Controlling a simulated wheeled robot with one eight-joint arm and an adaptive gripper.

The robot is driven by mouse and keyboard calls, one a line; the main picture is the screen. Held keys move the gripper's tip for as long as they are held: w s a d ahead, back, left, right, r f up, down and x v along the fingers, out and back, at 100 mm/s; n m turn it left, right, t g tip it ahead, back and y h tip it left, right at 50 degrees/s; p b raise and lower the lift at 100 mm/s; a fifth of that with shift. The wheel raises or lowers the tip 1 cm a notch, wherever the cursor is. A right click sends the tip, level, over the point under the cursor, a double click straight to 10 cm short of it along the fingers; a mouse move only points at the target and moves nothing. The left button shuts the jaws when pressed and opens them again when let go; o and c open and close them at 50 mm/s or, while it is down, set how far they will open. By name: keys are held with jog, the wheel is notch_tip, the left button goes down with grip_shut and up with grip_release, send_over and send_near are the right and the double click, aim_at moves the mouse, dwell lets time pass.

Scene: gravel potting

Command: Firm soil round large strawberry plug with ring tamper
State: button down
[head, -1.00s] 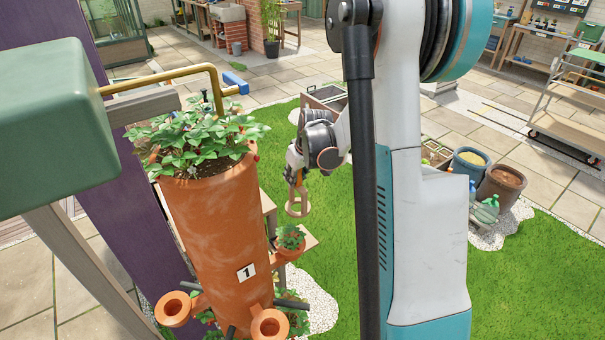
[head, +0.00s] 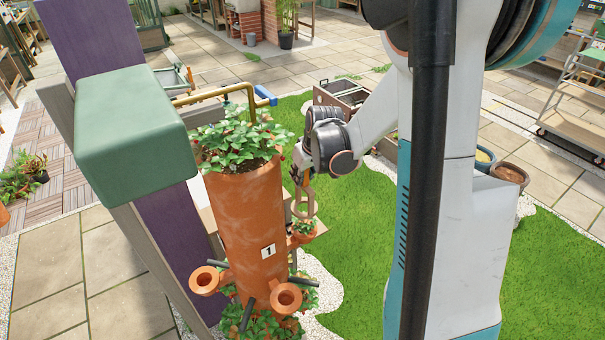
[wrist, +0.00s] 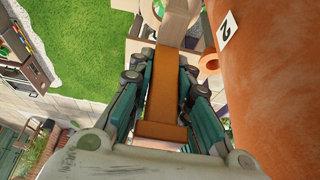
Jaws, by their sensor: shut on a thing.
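A tall terracotta planter tower (head: 245,215) marked 1 stands in the middle of the head view, with side pockets. A leafy strawberry plug (head: 304,228) sits in its right-hand pocket (head: 303,238). My gripper (head: 301,176) is shut on the ring tamper (head: 313,203), whose ring hangs just above this plug in the picture; whether they touch is unclear. In the wrist view my gripper (wrist: 170,85) grips the tamper's orange-brown handle (wrist: 178,45), and its pale ring is partly cut off at the top. The tower (wrist: 270,75) with label 2 fills the right side.
Two empty pockets (head: 206,280) (head: 286,297) stick out at the tower's lower front, with dark pegs near them. Leafy plants (head: 240,140) fill its top. A brass pipe (head: 215,95) and green-capped post (head: 120,120) stand close at left. Grass (head: 370,220) lies open to the right.

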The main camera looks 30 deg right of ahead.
aim_at(299, 201)
jog(key=shift+f+b, duration=3.3)
jog(key=shift+f, duration=1.1)
jog(key=shift+f+b, duration=0.5)
jog(key=shift+f, duration=0.05)
jog(key=shift+s+f, duration=0.1)
jog(key=shift+r+p, duration=3.05)
jog(key=shift+r, duration=2.05)
jog(key=shift+f, duration=0.1)
